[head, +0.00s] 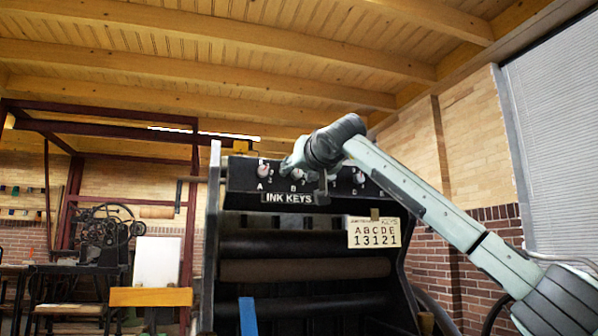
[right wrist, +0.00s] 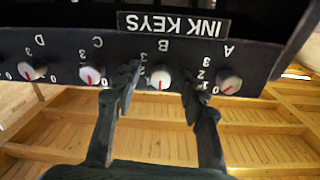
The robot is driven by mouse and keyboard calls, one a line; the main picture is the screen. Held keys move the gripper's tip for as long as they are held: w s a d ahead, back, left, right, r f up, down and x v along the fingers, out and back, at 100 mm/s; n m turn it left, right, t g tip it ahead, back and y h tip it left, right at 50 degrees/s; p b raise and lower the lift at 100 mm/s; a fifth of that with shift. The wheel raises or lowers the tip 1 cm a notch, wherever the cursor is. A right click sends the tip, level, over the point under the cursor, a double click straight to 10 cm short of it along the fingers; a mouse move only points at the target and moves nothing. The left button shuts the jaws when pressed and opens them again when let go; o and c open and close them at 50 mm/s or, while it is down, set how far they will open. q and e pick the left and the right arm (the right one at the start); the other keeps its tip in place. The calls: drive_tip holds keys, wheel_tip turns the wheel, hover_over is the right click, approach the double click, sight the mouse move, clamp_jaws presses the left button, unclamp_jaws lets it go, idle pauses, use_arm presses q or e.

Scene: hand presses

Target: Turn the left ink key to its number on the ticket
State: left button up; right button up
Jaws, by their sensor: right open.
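The black ink-key panel (head: 240,178) has a row of round white knobs with red marks. The left key, A (head: 264,171), is uncovered in the head view; the upside-down right wrist view shows it on the right (right wrist: 231,85), its red mark pointing near the 0. My right gripper (right wrist: 158,82) is open, its fingers on either side of key B (right wrist: 161,79); whether they touch it I cannot tell. Keys C (right wrist: 89,75) and D (right wrist: 32,72) lie beyond. The ticket (head: 374,233) reads A 1, B 3, C 1, D 2, E 1. My left gripper is out of view.
The press rollers (head: 300,270) lie below the panel. An INK KEYS sign (head: 289,198) sits under the knobs. My right arm crosses the right side of the head view. A dark red frame (head: 192,190) and another machine (head: 100,235) stand at the left.

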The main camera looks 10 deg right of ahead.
drive_tip(key=shift+c, duration=0.5)
clamp_jaws()
